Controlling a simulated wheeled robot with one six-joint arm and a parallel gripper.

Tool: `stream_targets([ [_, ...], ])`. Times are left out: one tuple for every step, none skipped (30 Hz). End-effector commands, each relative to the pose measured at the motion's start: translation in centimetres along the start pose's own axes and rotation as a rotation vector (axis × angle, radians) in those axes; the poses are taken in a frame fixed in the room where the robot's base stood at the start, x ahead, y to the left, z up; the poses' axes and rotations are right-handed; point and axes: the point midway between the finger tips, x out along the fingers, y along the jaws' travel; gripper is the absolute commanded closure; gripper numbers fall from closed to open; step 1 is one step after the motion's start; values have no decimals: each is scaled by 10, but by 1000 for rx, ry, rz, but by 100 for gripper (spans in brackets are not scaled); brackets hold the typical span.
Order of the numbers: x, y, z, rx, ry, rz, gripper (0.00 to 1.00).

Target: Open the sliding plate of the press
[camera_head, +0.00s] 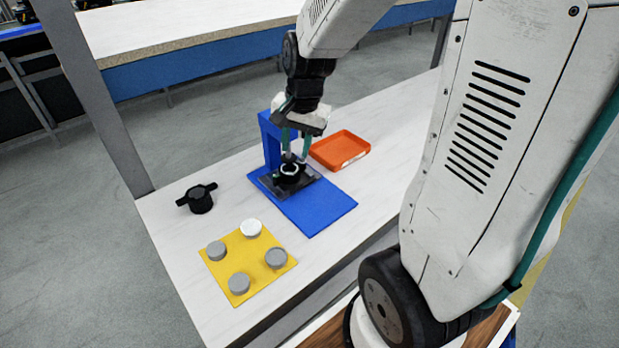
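The press is blue, with an upright frame (269,140) and a flat base (320,206) on the white table. A dark grey sliding plate (306,181) lies on the base in front of the upright. A dark round piece with a pale rim (290,170) sits on this plate. My gripper (295,156) points down right above the round piece, with its two greenish fingers apart at the top. The fingertips are at or just behind the piece. I cannot tell whether they touch it or grip anything.
An orange tray (341,150) stands just behind and right of the press. A black two-handled tool (199,198) lies at the left. A yellow mat (250,263) at the front holds several grey and white round caps. A grey post (95,100) rises at the table's left corner.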

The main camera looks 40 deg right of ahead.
Motion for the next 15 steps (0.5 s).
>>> stream_targets([
  [23, 2, -19, 94, -4, 5, 67],
  [35, 3, -28, 147, 0, 4, 67],
  [50, 4, -41, 215, 5, 2, 67],
  [61, 6, -50, 264, 8, 1, 67],
  [72, 8, -57, 310, 12, 1, 67],
  [84, 10, -67, 366, 17, -1, 67],
  [94, 13, -73, 403, 21, -1, 67],
  [102, 15, -79, 438, 25, -2, 67],
  [111, 18, -85, 478, 29, -2, 67],
  [117, 20, -89, 504, 32, -3, 67],
  [122, 22, -93, 527, 35, -4, 67],
  [128, 24, -96, 549, 38, -5, 67],
  [131, 25, -98, 563, 40, -5, 67],
  [135, 26, -99, 574, 40, -4, 67],
  [139, 27, -101, 583, 42, -5, 67],
])
